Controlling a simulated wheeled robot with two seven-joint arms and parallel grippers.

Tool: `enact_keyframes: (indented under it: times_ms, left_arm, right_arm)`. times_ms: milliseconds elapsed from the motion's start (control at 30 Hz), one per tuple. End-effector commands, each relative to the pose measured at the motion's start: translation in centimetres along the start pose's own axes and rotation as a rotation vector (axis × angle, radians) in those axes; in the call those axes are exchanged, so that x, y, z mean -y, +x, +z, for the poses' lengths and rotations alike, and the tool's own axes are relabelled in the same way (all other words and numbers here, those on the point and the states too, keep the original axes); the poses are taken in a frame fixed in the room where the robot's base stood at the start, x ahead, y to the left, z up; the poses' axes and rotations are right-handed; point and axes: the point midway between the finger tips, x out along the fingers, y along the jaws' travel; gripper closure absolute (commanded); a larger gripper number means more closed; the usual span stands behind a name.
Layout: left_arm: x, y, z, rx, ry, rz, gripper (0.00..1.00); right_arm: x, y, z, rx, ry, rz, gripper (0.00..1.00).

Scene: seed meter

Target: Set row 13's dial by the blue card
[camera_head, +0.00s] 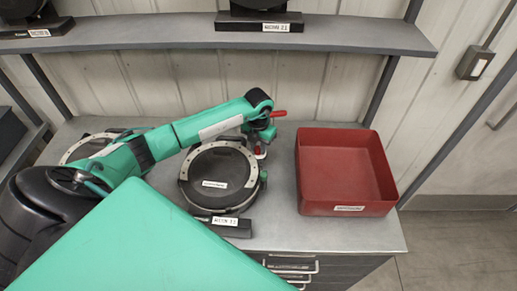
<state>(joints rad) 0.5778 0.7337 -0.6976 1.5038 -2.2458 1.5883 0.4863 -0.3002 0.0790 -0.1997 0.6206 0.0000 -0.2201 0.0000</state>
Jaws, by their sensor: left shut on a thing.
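A round dark seed meter (212,182) with a pale rim lies on the grey bench, with a label plate (225,221) at its front that is too small to read surely. My left gripper (260,149) is at the meter's upper right edge. It appears shut on a small red part there, perhaps the dial; the fingers cover most of it. Another red piece (278,114) sticks out beside my wrist. A second round meter (88,148) lies further left, partly behind my left arm. I see no blue card. My right gripper is out of view.
A red open bin (345,210) stands on the bench to the right and looks empty. A grey shelf (350,35) above the bench carries dark meter stands (259,22). Drawers with handles (290,267) are below the bench front. Some bare bench lies between meter and bin.

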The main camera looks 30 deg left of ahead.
Motion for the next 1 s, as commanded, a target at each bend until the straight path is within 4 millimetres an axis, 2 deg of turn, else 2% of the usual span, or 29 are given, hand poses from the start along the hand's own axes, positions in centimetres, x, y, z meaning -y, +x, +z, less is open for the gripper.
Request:
enact_keyframes:
  times_ms: [33, 233, 733, 767, 833, 1000]
  left_arm:
    - [-0.1, 0.6, 0.1, 0.005, 0.036, 0.002, 0.98]
    - [-0.1, 0.3, 0.2, 0.005, 0.17, 0.001, 0.98]
    - [0.0, -0.1, 0.1, 0.002, 0.23, -0.001, 0.98]
    - [0.0, -0.1, 0.1, 0.002, 0.23, -0.001, 0.69]
    - [0.0, -0.1, 0.1, 0.002, 0.23, -0.001, 0.55]
    - [0.0, -0.1, 0.0, 0.001, 0.229, -0.001, 0.53]
  right_arm:
    - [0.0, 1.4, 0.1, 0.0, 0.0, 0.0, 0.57]
    - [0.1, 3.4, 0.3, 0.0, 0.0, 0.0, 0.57]
    - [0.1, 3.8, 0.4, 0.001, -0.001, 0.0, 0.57]
    - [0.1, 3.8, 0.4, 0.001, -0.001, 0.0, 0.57]
    - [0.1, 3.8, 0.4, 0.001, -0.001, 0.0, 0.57]
    - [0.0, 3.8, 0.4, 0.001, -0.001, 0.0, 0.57]
